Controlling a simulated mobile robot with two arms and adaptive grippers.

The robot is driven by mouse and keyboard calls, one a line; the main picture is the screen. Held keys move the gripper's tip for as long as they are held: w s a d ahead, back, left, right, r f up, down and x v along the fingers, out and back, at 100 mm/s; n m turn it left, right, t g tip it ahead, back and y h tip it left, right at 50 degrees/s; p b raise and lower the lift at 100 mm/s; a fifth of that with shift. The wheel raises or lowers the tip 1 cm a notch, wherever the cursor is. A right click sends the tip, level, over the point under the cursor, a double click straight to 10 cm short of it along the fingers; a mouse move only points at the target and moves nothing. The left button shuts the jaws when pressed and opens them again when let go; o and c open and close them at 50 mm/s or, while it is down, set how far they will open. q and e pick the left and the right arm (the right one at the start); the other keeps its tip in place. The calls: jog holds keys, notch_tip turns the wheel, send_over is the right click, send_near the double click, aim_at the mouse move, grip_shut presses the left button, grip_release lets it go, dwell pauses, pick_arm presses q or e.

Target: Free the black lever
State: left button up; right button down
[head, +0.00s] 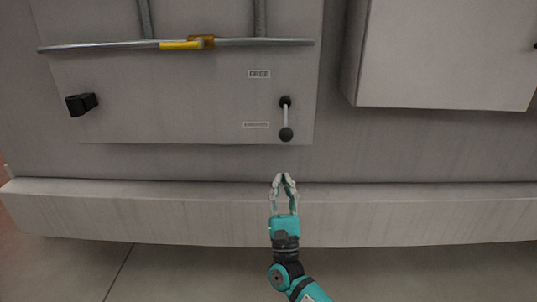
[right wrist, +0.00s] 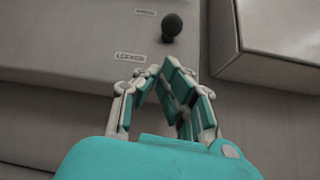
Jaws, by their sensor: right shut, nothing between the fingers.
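The black lever (head: 286,117) is on the machine's grey front panel in the head view. It has a dark pivot at the top, a thin metal rod and a black ball knob at the bottom, so it hangs down. A label reading FREE (head: 259,74) is above left of it, and a second label (head: 256,125) is beside the knob. My right gripper (head: 284,178) is shut and empty just below the knob, apart from it in the picture. In the right wrist view a black knob (right wrist: 172,26) shows beyond the fingertips. My left gripper is not in view.
A black clamp-like knob (head: 81,104) sticks out at the panel's left. A metal bar (head: 110,45) with a yellow handle (head: 181,45) crosses above. A grey box (head: 446,55) protrudes at right. A ledge (head: 150,213) runs along the bottom. The panel around the lever is clear.

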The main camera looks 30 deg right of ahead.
aim_at(286, 126)
jog(key=shift+r, duration=0.15)
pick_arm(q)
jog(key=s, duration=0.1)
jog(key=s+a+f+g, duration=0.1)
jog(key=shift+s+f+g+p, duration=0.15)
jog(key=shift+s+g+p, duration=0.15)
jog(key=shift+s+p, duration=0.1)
pick_arm(e)
jog(key=x, duration=1)
jog(key=shift+d, duration=0.1)
